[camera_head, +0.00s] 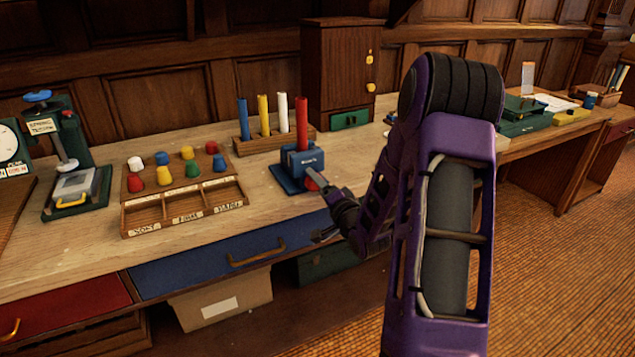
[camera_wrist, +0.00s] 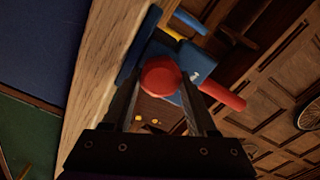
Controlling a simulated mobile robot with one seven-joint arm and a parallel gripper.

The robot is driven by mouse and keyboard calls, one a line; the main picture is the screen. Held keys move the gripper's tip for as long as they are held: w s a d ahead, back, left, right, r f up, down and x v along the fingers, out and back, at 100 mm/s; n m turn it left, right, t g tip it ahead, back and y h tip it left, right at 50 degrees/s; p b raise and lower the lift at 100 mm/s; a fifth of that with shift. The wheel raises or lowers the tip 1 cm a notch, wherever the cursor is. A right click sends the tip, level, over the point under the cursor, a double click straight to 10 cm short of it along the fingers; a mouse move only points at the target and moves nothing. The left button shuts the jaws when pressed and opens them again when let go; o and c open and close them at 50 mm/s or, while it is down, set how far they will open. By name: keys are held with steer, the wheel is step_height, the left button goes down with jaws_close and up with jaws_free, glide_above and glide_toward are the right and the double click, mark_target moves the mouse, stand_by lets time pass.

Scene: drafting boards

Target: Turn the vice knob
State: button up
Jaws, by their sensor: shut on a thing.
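The vice is a blue block on a blue base plate (camera_head: 284,184), standing at the front of the wooden bench. Its round red knob (camera_head: 312,180) faces the bench's front edge. In the wrist view the red knob (camera_wrist: 160,76) sits between my two finger tips, with the vice's blue body (camera_wrist: 168,48) behind it. My gripper (camera_head: 322,184) reaches in from the right in the head view. Its fingers are shut on the knob. My fingers hide part of the knob in the head view.
A sorting tray (camera_head: 184,222) with several coloured pegs lies to the left. A wooden cabinet (camera_head: 334,70) stands at the back. Below the bench top is a blue drawer (camera_head: 200,262).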

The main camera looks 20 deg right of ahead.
steer(key=shift+m, duration=0.4)
steer(key=o, duration=1.4)
steer(key=shift+c, duration=0.2)
steer(key=s+p, duration=0.5)
steer(key=s, duration=1.2)
steer(key=shift+s+d+p, duration=0.15)
steer(key=shift+d+p, duration=0.15)
steer(key=shift+p, duration=0.1)
